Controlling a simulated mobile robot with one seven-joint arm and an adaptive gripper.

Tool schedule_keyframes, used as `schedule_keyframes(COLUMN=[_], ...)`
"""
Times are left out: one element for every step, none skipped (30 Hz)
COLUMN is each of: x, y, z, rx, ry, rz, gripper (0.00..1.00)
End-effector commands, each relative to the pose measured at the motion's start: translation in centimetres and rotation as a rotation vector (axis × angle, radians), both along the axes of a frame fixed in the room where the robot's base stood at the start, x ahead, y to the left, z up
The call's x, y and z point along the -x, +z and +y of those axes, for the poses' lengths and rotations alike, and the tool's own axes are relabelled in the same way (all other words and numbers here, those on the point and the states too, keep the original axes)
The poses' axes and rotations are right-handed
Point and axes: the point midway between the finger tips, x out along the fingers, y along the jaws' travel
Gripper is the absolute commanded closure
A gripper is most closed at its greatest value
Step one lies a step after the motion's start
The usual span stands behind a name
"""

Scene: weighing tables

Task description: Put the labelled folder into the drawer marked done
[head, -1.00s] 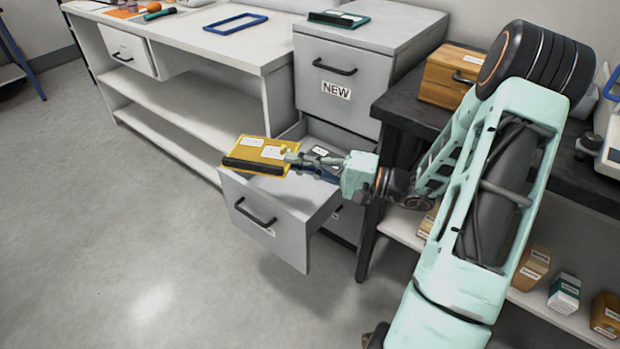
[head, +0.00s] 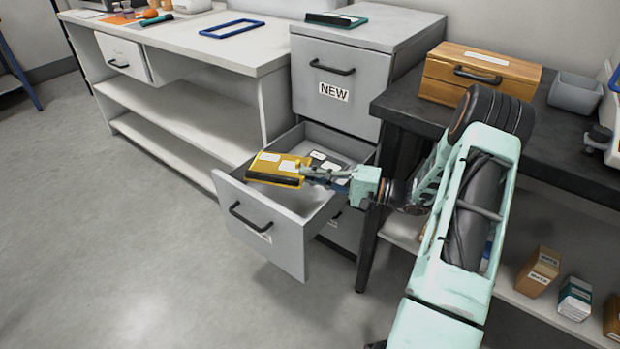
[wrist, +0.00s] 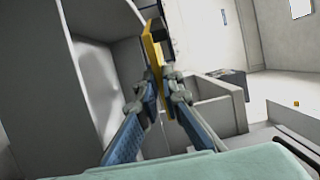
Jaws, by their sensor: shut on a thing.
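The yellow folder (head: 276,165) has white labels on top and a dark edge strip. It also shows, edge on, in the wrist view (wrist: 152,52). My gripper (head: 304,170) is shut on its right side; both fingers (wrist: 158,88) press on it in the wrist view. The folder is at the open drawer (head: 268,230) of the grey cabinet, over its left part. I cannot tell whether it touches the drawer. The drawer's front has a handle and a small label, too small to read. Dark and white-labelled items lie inside, behind the folder.
The closed drawer above (head: 336,85) is marked NEW. A white bench (head: 200,40) with a blue frame (head: 232,28) is at left. A black table (head: 560,140) with a wooden box (head: 480,72) is at right. The floor in front is clear.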

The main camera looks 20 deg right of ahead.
Motion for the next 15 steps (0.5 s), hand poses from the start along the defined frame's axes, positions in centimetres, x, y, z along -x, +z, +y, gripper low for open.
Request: schedule_keyframes(x=[-0.04,-0.04,-0.04,-0.04,-0.03,-0.02,-0.02,-0.02,-0.02,-0.01,-0.01,-0.01,-0.01,-0.01,0.0], y=[-0.11,-0.05,0.01,0.02,0.02,0.02,-0.02,-0.1,-0.28,-0.4,-0.5,-0.63,-0.72,-0.81,-0.93], z=[0.0,0.0,0.0,0.0,-0.01,0.0,0.0,0.0,-0.01,-0.01,-0.01,-0.01,-0.02,-0.02,-0.01], rx=[0.0,0.0,0.0,0.0,0.0,0.0,0.0,0.0,0.0,0.0,0.0,0.0,0.0,0.0,0.0], ry=[0.0,0.0,0.0,0.0,0.0,0.0,0.0,0.0,0.0,0.0,0.0,0.0,0.0,0.0,0.0], rz=[-0.003,-0.003,-0.003,-0.003,-0.003,-0.003,-0.003,-0.003,-0.003,-0.003,-0.003,-0.003,-0.003,-0.003,-0.003], gripper=[1.0,1.0,1.0,1.0,1.0,1.0,1.0,1.0,1.0,1.0,1.0,1.0,1.0,1.0,1.0])
